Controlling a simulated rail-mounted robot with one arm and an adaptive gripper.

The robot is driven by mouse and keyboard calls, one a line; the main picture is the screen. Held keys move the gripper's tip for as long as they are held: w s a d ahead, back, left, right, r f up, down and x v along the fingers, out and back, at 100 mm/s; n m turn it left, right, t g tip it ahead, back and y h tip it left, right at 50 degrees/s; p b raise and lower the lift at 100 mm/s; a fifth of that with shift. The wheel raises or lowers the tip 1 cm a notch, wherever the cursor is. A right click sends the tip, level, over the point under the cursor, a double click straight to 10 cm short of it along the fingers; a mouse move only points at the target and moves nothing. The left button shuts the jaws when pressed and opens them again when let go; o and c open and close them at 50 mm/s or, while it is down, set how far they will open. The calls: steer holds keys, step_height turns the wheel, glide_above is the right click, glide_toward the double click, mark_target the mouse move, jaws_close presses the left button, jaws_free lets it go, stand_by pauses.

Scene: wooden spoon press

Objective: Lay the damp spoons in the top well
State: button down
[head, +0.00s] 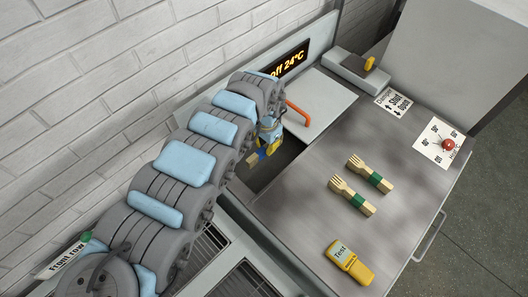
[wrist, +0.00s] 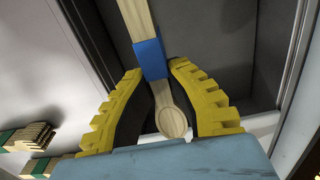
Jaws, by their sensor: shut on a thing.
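My gripper (head: 268,141) is shut on a wooden spoon with a blue band (wrist: 171,122). In the wrist view its yellow fingers (wrist: 155,72) close around the spoon near the blue band, with the round bowl toward the palm. In the head view the blue band and a bit of pale wood show just below the fingers, over a dark recessed well (head: 287,163) in the bench. The arm hides part of this well. I cannot tell whether the spoon touches the well's floor.
Two wooden forks with green bands (head: 368,174) (head: 352,195) lie on the grey bench top (head: 310,215). A yellow tester (head: 348,262) lies near the front. An orange handle (head: 298,112) stands beside the well. A red-knobbed dial (head: 448,145) and a clamp sign (head: 393,102) are at right.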

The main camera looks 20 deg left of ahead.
steer(key=shift+w+a+f+b, duration=0.1)
steer(key=shift+w+f+b, duration=0.55)
steer(key=shift+f+b, duration=0.2)
steer(key=shift+w+a+f+b, duration=0.3)
steer(key=shift+w+a+f, duration=0.2)
steer(key=shift+w+f, duration=0.3)
steer(key=shift+w+a+f+b, duration=0.25)
steer(key=shift+w+a+f, duration=0.3)
steer(key=shift+f, duration=0.45)
steer(key=shift+w+f, duration=0.25)
steer(key=shift+f, duration=0.25)
steer(key=shift+a+f+b, duration=0.1)
steer(key=shift+f+b, duration=0.2)
steer(key=shift+f, duration=1)
steer(key=shift+f, duration=0.15)
steer(key=c, duration=1.2)
jaws_free()
